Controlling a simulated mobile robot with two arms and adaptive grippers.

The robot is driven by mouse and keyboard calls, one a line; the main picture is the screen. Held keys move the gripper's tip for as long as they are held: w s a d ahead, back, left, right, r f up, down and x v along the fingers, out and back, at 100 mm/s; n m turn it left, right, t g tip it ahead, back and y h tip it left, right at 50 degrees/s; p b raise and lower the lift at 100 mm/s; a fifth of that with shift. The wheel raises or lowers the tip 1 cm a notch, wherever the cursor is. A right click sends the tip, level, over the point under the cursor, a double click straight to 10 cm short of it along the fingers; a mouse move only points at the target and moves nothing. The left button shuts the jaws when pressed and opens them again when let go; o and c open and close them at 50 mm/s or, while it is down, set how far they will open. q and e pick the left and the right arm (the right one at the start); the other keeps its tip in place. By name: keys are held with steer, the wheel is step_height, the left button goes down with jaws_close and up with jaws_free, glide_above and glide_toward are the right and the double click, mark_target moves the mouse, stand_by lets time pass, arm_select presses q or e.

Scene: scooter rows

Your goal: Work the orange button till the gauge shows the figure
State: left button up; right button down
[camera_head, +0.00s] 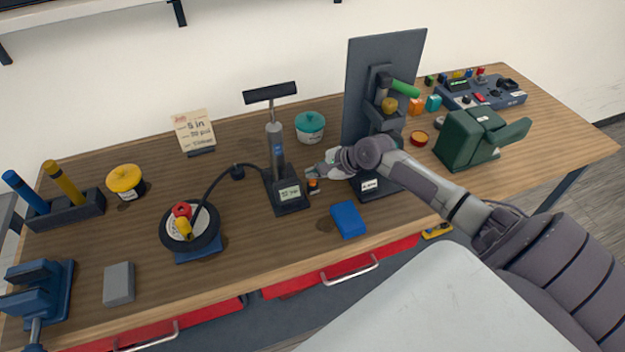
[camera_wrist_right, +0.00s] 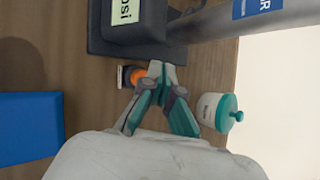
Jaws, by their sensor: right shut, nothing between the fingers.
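The orange button (camera_head: 313,184) stands on the bench just right of the pump's black base (camera_head: 291,209). The gauge (camera_head: 289,192) is a pale display on that base; its figure is too small to read. In the wrist view the gauge (camera_wrist_right: 125,12) shows "psi", with the rest cut off. A card (camera_head: 194,131) at the back reads "5 in" and a psi figure, apparently 30. My right gripper (camera_head: 314,171) is shut and empty. In the wrist view its tips (camera_wrist_right: 161,70) are close beside the orange button (camera_wrist_right: 137,77); contact cannot be told. My left gripper is out of view.
A blue block (camera_head: 348,220) lies in front of the button. A teal-lidded jar (camera_head: 310,128) stands behind. A hose runs from the pump (camera_head: 276,145) to a small wheel (camera_head: 190,228) on the left. A dark panel stand (camera_head: 381,90) is to the right.

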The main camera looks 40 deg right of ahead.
steer(key=shift+f, duration=0.3)
steer(key=shift+f, duration=0.5)
stand_by(2.5)
stand_by(3.6)
steer(key=shift+r+p, duration=0.9)
steer(key=shift+p, duration=0.4)
